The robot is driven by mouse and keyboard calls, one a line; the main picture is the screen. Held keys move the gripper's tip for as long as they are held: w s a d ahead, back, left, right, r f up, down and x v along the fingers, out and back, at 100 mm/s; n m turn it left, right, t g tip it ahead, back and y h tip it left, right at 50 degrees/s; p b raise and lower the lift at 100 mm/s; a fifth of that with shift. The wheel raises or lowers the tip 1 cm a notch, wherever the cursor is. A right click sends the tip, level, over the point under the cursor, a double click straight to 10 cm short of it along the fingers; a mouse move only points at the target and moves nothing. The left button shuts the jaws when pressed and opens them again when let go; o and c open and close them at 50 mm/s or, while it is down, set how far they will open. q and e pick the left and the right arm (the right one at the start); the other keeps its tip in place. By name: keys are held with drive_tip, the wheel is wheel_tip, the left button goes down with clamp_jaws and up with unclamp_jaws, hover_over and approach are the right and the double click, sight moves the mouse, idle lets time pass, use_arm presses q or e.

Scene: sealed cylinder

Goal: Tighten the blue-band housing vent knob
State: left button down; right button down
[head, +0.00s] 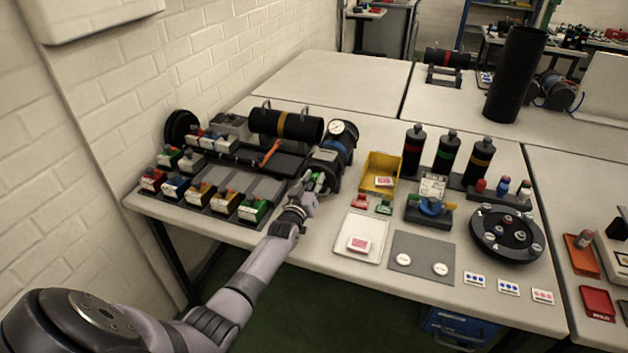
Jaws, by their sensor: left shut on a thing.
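The blue-band housing (345,142) is a dark cylinder lying on the table near the middle, with a white-faced gauge (337,127) at its top. My left gripper (312,184) is at the near end of this housing, at its grey and green end part. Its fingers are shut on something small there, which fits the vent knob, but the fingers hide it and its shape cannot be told. My right gripper is not in view.
An orange-band cylinder (286,124) lies in a cradle behind left. Several small coloured-label boxes stand at left. A yellow bin (381,174), a white tray (361,237) and a grey mat (421,258) lie to the right. Three banded bottles stand further right.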

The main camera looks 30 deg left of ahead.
use_arm(q)
drive_tip(key=shift+f+m, duration=0.15)
drive_tip(key=shift+m, duration=0.45)
drive_tip(key=c, duration=1.4)
unclamp_jaws()
drive_tip(key=shift+s, duration=0.1)
drive_tip(key=v, duration=1.1)
drive_tip(key=shift+s, duration=0.4)
drive_tip(key=shift+d, duration=0.1)
